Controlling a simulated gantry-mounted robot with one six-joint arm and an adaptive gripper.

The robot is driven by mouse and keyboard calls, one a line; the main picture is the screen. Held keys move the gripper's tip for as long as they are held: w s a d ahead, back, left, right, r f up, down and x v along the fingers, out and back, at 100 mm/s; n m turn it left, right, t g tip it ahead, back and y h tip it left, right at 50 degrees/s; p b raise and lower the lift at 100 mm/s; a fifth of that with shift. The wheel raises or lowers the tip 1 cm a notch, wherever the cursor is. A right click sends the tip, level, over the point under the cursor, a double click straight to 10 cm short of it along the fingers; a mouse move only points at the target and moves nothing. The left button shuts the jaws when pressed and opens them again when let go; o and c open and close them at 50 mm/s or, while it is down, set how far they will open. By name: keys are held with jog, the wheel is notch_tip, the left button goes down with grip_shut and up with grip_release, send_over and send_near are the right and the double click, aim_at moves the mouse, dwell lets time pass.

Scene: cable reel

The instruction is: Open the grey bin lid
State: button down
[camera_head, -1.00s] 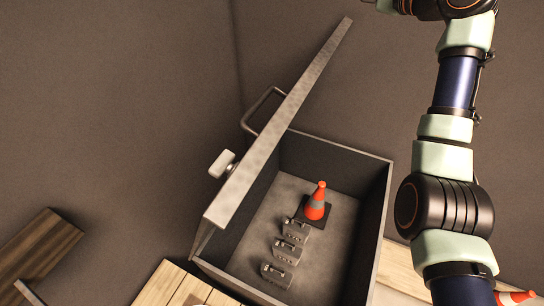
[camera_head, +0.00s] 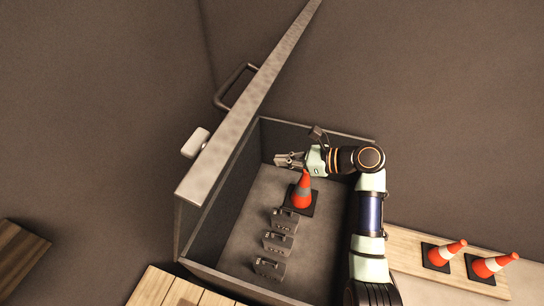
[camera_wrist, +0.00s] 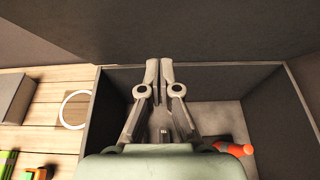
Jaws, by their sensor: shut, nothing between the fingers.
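The grey bin lid (camera_head: 243,100) stands raised, seen nearly edge-on along the left side of the bin, with its looped handle (camera_head: 222,92) on the outer face. The grey bin (camera_head: 338,235) is open and its inside shows. My gripper (camera_head: 277,160) is shut and empty over the far part of the bin, pointing left toward the lid's inner side. In the wrist view the shut fingertips (camera_wrist: 159,66) lie in front of a broad dark surface that looks like the lid's inner face (camera_wrist: 200,35). I cannot tell whether they touch it.
Inside the bin are an orange cone (camera_head: 302,190) just below my gripper and several small grey blocks (camera_head: 277,242). Two more cones (camera_head: 448,252) stand on the wooden surface (camera_head: 405,240) at right. A white ring (camera_wrist: 76,110) lies on wood in the wrist view.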

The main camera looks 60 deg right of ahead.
jog(key=w+a+f, duration=0.1)
jog(key=w+a, duration=0.1)
jog(key=w, duration=0.9)
jog(key=shift+a, duration=0.25)
jog(key=shift+s, duration=0.1)
